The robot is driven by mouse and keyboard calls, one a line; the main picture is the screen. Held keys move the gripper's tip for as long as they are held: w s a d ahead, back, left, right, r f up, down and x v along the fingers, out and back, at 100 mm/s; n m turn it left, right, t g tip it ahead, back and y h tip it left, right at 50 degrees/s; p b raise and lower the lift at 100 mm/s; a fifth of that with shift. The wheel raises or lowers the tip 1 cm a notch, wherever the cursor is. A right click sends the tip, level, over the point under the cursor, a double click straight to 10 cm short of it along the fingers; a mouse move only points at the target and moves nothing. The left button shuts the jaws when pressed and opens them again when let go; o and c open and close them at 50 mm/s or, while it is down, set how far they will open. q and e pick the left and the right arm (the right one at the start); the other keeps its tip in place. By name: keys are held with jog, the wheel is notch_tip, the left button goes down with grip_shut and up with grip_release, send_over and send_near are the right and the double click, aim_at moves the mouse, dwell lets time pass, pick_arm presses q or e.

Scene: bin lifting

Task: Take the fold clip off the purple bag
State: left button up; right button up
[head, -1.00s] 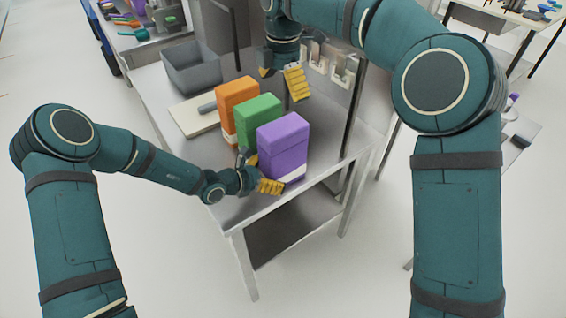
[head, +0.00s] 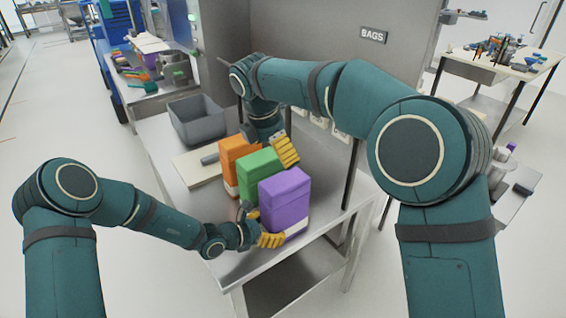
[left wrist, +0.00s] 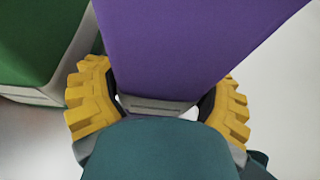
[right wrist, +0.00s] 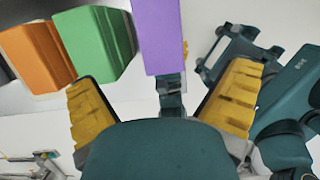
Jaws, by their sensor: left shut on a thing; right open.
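The purple bag (head: 285,197) stands upright at the front of a row of bags on the metal table. My left gripper (head: 259,228) is shut on its lower part; in the left wrist view its yellow fingers flank the purple bag (left wrist: 190,45) near its pale base band. My right gripper (head: 284,150) is open behind the green bag, with one yellow finger clearly showing. In the right wrist view the purple bag (right wrist: 158,35) appears between the open fingers, apart from them. I cannot make out a fold clip on the purple bag.
The green bag (head: 260,172) and orange bag (head: 235,150) stand behind the purple one. A pale board (head: 190,168) and grey bin (head: 196,122) lie farther back on the table. Pale fittings (head: 341,132) and a BAGS sign (head: 373,35) are on the back panel.

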aim_at(288, 178)
jog(key=shift+s+a+f+t+h, duration=0.3)
jog(key=shift+s+a+t+h, duration=0.15)
jog(key=shift+t+h, duration=0.2)
jog(key=x, duration=1.2)
jog(key=shift+r, duration=0.1)
jog(key=c, duration=1.3)
jog(key=shift+o, duration=0.2)
jog(key=shift+r, duration=0.1)
jog(key=shift+r, duration=0.8)
jog(key=shift+r, duration=0.25)
